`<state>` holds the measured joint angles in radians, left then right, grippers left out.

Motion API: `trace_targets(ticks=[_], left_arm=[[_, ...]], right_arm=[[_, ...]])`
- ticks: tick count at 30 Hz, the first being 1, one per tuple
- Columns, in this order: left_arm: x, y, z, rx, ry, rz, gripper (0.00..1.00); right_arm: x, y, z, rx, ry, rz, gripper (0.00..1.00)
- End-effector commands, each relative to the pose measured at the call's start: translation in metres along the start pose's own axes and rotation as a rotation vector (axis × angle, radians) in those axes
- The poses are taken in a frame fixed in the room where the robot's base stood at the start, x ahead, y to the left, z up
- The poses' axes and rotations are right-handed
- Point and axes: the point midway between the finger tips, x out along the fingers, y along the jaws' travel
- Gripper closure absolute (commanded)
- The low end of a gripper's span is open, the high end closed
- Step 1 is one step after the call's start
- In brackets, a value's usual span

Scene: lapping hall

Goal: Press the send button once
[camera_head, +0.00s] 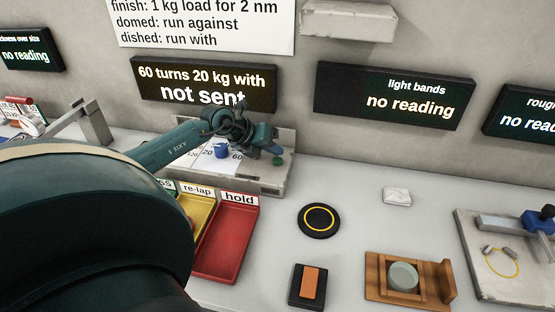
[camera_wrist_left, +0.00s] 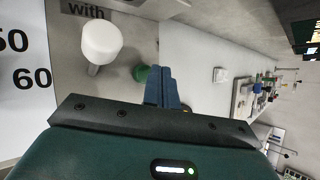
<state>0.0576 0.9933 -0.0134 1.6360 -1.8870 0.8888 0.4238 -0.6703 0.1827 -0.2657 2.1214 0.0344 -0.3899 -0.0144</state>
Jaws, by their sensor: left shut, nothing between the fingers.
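The send button looks to be the small green button (camera_head: 278,161) at the right end of the grey control panel (camera_head: 262,182), by the back wall. In the left wrist view the green button (camera_wrist_left: 140,73) is partly hidden behind my fingers. My left gripper (camera_head: 269,146) is shut and empty, just above and left of the button in the head view. In the wrist view its fingertips (camera_wrist_left: 163,72) lie just right of the button; I cannot tell whether they touch it. The display above (camera_head: 203,86) reads "60 turns 20 kg with not sent". My right gripper is not in view.
Red "hold" (camera_head: 226,240) and yellow "re-lap" (camera_head: 200,210) trays stand before the panel. A black disc with a yellow ring (camera_head: 319,220), a white block (camera_head: 397,196) and a wooden holder (camera_head: 375,282) lie to the right. A pale knob (camera_wrist_left: 101,41) stands near the button.

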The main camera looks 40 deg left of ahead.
Motion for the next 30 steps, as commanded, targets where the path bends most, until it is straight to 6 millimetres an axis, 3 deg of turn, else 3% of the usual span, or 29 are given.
trace_targets(ticks=[30], left_arm=[[0.006,0.0045,-0.0044,0.0,0.0,0.0,1.0]], right_arm=[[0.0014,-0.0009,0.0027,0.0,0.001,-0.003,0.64]])
